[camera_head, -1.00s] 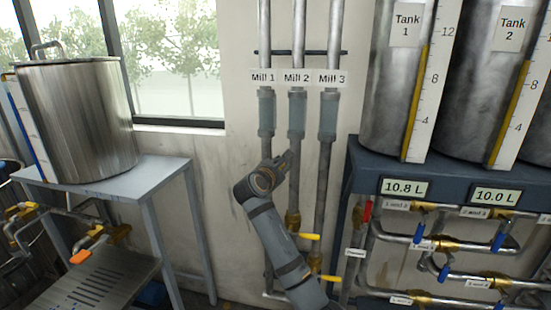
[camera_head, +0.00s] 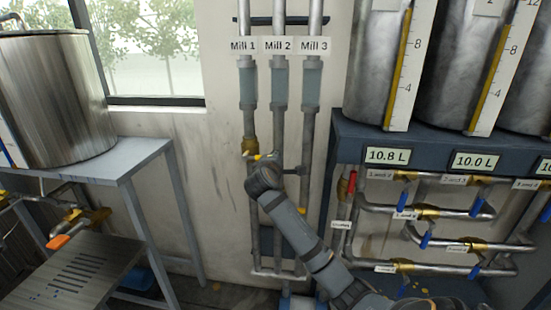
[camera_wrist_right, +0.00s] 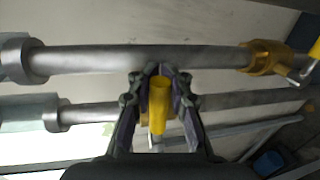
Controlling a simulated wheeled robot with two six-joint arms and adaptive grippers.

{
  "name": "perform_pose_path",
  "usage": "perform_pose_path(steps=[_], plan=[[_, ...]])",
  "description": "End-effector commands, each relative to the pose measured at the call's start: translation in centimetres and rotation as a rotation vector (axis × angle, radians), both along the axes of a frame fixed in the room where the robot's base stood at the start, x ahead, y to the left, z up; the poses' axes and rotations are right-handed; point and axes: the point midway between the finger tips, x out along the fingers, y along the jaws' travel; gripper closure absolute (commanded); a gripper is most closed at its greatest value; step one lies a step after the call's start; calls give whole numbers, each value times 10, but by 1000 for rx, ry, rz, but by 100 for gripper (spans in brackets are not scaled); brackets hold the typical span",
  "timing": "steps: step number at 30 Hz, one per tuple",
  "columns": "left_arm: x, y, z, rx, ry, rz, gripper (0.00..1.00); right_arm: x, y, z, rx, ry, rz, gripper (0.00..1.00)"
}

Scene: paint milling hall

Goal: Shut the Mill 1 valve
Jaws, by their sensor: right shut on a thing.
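The Mill 1 pipe runs down the wall under its label (camera_head: 242,46). Its brass valve (camera_head: 250,146) sits below the grey sleeve. The yellow handle (camera_head: 258,156) points to the right, across the pipe, beside the end of my right arm. In the right wrist view, my right gripper (camera_wrist_right: 158,82) is shut on this yellow handle (camera_wrist_right: 158,105), with one finger on each side. In the head view, the fingers are mostly hidden by the wrist. My left gripper is not in view.
The Mill 2 (camera_head: 278,45) and Mill 3 (camera_head: 314,45) pipes run close on the right, partly behind my arm. A blue tank bench (camera_head: 430,150) with blue-handled valves stands at right. A grey table (camera_head: 140,160) with a steel vessel (camera_head: 62,95) stands at left.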

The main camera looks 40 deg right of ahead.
Motion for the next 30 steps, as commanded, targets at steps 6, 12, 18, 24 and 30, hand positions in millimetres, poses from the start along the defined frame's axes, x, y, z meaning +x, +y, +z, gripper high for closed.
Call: perform_pose_path(steps=[6, 12, 18, 24, 30], plan=[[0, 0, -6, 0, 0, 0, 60, -1, 1, -11, 42, -35, -1, 100], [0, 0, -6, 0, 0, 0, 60, -1, 1, -12, 55, -47, -1, 100], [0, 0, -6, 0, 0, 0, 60, 0, 1, -13, 58, -46, -1, 100], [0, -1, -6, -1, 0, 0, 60, 0, 1, -14, 58, -45, -1, 74], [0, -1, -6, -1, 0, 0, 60, 0, 0, -11, 52, -50, -1, 59]])
